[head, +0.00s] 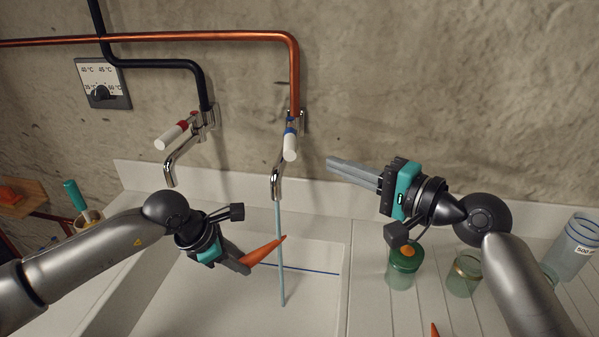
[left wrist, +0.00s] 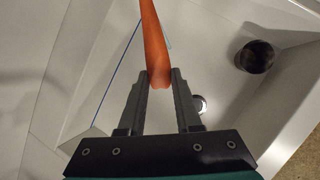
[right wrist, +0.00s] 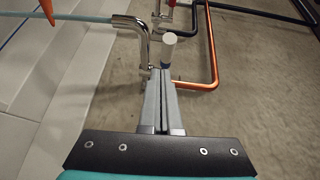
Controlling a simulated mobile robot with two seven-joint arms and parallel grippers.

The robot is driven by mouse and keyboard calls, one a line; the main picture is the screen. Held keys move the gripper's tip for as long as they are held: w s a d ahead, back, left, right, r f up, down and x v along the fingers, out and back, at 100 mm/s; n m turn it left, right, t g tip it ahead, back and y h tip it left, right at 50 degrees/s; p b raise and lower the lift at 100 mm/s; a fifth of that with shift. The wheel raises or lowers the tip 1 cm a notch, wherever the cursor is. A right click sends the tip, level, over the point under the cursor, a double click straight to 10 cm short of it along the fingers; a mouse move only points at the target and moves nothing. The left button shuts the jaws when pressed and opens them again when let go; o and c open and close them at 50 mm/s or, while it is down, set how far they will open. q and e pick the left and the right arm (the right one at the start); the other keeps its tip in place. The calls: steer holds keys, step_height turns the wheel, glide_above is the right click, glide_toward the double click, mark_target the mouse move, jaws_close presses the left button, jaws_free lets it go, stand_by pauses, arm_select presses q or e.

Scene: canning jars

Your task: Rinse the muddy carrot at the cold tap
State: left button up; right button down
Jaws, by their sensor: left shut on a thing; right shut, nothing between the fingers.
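My left gripper (head: 240,265) is shut on the thick end of the carrot (head: 265,251) over the sink. The carrot's tip points right and overlaps the water stream (head: 280,270) in the head view; I cannot tell if they touch. The carrot's visible skin looks plain orange, also in the left wrist view (left wrist: 154,40). Water runs from the cold tap (head: 277,182), whose white lever (head: 290,147) has a blue band; it also shows in the right wrist view (right wrist: 168,48). My right gripper (head: 330,163) is shut and empty, right of that lever and apart from it.
The hot tap (head: 172,165) with a red-banded lever is at left, without visible flow. The white sink (head: 190,300) has a drain (left wrist: 199,104). Jars (head: 401,275) stand on the ribbed drainboard at right. A copper pipe (head: 200,37) crosses the wall above.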

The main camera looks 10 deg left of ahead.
mark_target(290, 141)
steer(key=d+f+m+t+y, duration=0.1)
steer(key=d+f+m+t, duration=0.1)
steer(key=d, duration=0.5)
steer(key=w+a+r, duration=0.1)
steer(key=w+a, duration=0.1)
steer(key=a, duration=0.4)
steer(key=w+a, duration=0.1)
steer(key=a, duration=0.5)
steer(key=shift+w+a+r, duration=0.3)
steer(key=shift+w+r, duration=0.05)
steer(key=shift+s+a, duration=0.3)
steer(key=shift+a, duration=0.25)
steer(key=shift+s+a, duration=0.3)
steer(key=shift+a, duration=0.25)
steer(key=shift+d, duration=0.1)
